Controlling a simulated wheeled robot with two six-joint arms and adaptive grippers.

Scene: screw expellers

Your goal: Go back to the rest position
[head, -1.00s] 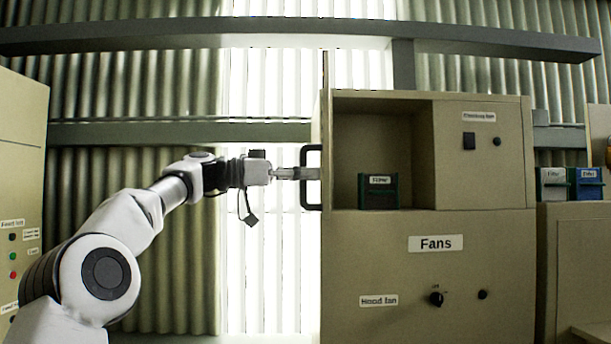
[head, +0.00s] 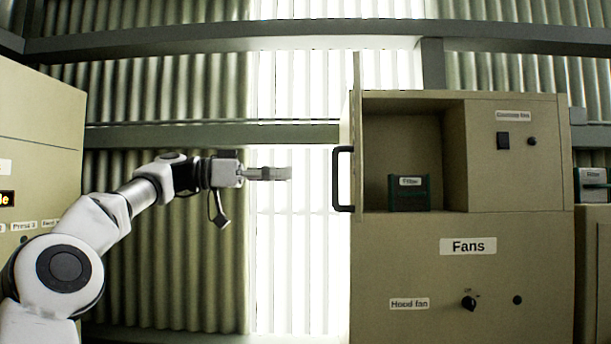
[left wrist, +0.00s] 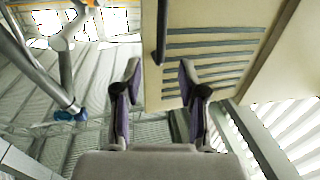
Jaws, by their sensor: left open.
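My left gripper (head: 290,174) is open and empty, pointing right, with a clear gap to the black door handle (head: 340,178) of the Fans cabinet. In the left wrist view the two fingers (left wrist: 158,72) stand apart with nothing between them. The cabinet door (head: 357,130) stands open and shows nearly edge-on in the head view. Its slotted face (left wrist: 215,50) and handle (left wrist: 162,32) lie beyond the fingers in the left wrist view. My right gripper cannot be made out in either view.
The Fans cabinet (head: 400,270) holds a green-framed filter (head: 409,194) in its open compartment. Another filter (head: 592,184) is at the far right. A beige panel with labels (head: 40,130) stands at the left.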

